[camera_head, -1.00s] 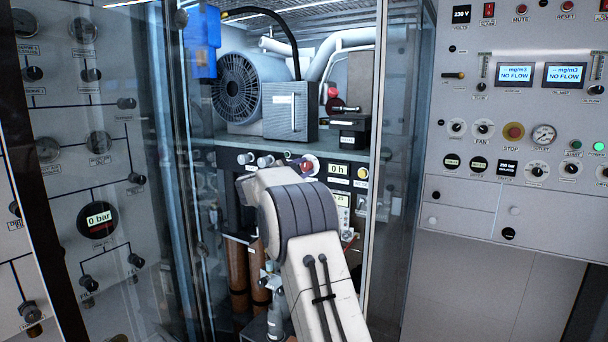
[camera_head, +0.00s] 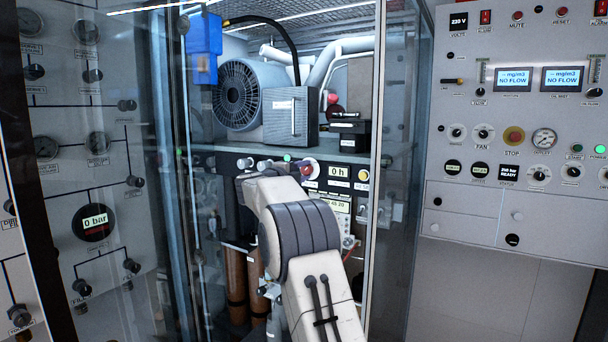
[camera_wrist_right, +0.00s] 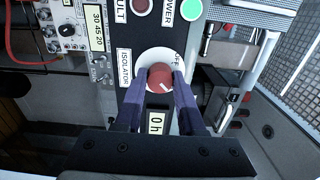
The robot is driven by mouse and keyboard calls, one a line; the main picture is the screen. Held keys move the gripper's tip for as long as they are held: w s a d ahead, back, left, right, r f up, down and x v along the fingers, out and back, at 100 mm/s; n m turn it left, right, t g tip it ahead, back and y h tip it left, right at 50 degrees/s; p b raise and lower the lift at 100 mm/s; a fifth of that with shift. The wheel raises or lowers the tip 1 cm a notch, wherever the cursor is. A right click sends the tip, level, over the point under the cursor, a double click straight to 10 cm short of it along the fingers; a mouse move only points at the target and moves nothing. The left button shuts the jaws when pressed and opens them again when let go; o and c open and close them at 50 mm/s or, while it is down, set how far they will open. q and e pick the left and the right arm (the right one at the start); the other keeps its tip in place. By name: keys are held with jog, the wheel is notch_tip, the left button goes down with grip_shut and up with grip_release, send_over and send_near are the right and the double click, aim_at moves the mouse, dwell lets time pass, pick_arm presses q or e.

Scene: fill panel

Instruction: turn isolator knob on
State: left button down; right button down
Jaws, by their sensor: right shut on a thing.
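The isolator knob (camera_wrist_right: 159,76) is red on a white round plate, beside an ISOLATOR label, in the wrist view. A short white mark shows on the knob's lower right. My right gripper (camera_wrist_right: 160,84) is shut on the knob, one dark finger on each side. In the head view the red knob (camera_head: 306,170) shows just beyond my right wrist, which hides most of the gripper. The POWER lamp (camera_wrist_right: 191,9) near the knob is lit green; the FAULT lamp (camera_wrist_right: 141,6) is dark red. My left gripper is not in view.
A glass door (camera_head: 165,180) and frame stand left of the open bay; another glass pane (camera_head: 400,180) stands at right. A fan unit (camera_head: 238,95) sits on the shelf above the knob. The right panel's status display (camera_head: 509,171) reads READY.

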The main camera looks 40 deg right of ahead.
dwell(0.4)
jog(key=c, duration=0.5)
grip_release()
jog(key=b+v, duration=0.3)
jog(key=v, duration=0.7)
jog(key=shift+a, duration=0.25)
jog(key=shift+f, duration=0.1)
